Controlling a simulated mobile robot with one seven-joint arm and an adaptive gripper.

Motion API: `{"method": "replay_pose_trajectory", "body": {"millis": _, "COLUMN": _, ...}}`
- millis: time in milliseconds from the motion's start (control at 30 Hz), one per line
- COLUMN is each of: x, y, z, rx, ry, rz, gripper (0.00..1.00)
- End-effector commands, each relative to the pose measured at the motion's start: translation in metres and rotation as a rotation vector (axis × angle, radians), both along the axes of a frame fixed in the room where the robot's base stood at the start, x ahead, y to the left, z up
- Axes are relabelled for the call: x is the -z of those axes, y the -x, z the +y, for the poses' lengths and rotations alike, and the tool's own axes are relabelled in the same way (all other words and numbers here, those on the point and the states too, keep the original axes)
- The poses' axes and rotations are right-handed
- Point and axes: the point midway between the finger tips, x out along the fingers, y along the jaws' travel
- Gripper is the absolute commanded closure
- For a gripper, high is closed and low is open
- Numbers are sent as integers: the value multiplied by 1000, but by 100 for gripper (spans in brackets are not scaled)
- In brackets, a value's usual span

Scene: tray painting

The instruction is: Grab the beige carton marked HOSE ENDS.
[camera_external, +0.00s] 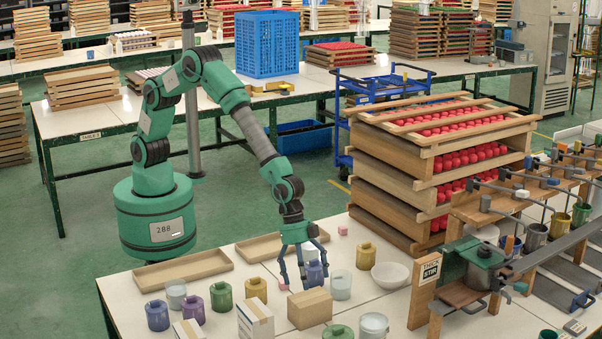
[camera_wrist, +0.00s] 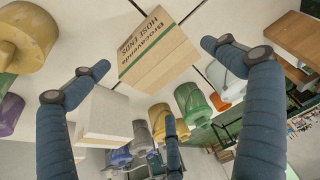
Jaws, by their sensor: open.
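The beige carton marked HOSE ENDS (camera_wrist: 157,50) shows at the top middle of the wrist view, with a green stripe and dark lettering. A plain brown carton (camera_external: 310,309) at the table's front in the external view appears to be the same one; its lettering is not readable there. My gripper (camera_external: 303,279) points down just behind that carton, fingers spread and apart. In the wrist view, my gripper (camera_wrist: 160,78) has its fingers left, right and below, and nothing is held between them. The carton lies beyond the fingertips, with no visible contact.
A whitish carton (camera_external: 255,319) stands left of the brown one; another (camera_external: 188,330) is further left. Lidded pots, including a purple one (camera_external: 194,310) and a grey-white one (camera_external: 341,285), crowd the carton. A white bowl (camera_external: 390,275) and stacked trays (camera_external: 408,205) stand right.

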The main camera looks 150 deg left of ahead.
Motion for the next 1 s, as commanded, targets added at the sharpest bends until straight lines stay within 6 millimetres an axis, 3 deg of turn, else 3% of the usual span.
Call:
{"method": "replay_pose_trajectory", "body": {"millis": 200, "x": 15, "y": -7, "z": 0, "rx": 0, "ry": 0, "rz": -1, "gripper": 0}}
{"method": "replay_pose_trajectory", "body": {"millis": 667, "x": 19, "y": -8, "z": 0, "rx": 0, "ry": 0, "rz": 0, "gripper": 0}}
{"method": "replay_pose_trajectory", "body": {"millis": 1000, "x": 53, "y": -21, "z": 0, "rx": 0, "ry": -1, "rz": 0, "gripper": 0}}
